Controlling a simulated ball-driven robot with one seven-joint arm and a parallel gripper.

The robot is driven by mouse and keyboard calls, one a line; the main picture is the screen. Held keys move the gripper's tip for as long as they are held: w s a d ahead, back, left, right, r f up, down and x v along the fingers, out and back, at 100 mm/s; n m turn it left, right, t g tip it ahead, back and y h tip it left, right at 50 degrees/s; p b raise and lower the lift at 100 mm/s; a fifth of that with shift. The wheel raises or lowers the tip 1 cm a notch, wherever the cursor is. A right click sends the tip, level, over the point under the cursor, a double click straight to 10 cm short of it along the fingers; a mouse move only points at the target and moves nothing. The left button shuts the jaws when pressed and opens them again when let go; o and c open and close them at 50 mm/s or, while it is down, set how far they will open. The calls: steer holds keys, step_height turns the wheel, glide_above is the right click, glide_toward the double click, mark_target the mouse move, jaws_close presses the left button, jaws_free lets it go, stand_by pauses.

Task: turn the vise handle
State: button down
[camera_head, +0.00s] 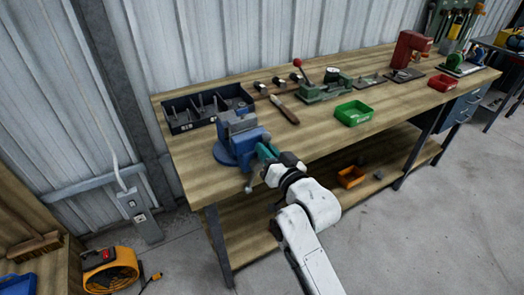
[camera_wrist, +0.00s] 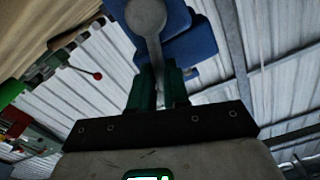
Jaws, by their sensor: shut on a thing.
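The blue vise (camera_head: 232,152) is mounted at the front left of the wooden workbench. My gripper (camera_head: 266,153) reaches its near side with teal fingers. In the wrist view, my gripper (camera_wrist: 159,88) is shut on the grey vise handle (camera_wrist: 151,40), whose bar runs between the two fingers. The handle's large round end (camera_wrist: 145,15) is beyond the fingertips, in front of the blue vise body (camera_wrist: 185,35). In the head view a grey knob (camera_head: 248,188) shows below the vise; the rest of the handle is mostly hidden by my gripper.
On the workbench (camera_head: 320,140), a dark compartment tray (camera_head: 205,108) stands behind the vise. A green bin (camera_head: 354,113), a green press (camera_head: 322,90) and a red bin (camera_head: 442,83) lie to the right. An orange bin (camera_head: 351,177) sits on the lower shelf. Open floor lies at the right front.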

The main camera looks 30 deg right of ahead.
steer(key=shift+d+f+m, duration=0.4)
steer(key=shift+d+m, duration=0.05)
steer(key=shift+m, duration=0.45)
steer(key=shift+s+f, duration=0.1)
steer(key=c, duration=1.1)
jaws_free()
steer(key=shift+r, duration=0.2)
steer(key=s+b, duration=0.1)
steer(key=s, duration=0.9)
steer(key=shift+s, duration=0.4)
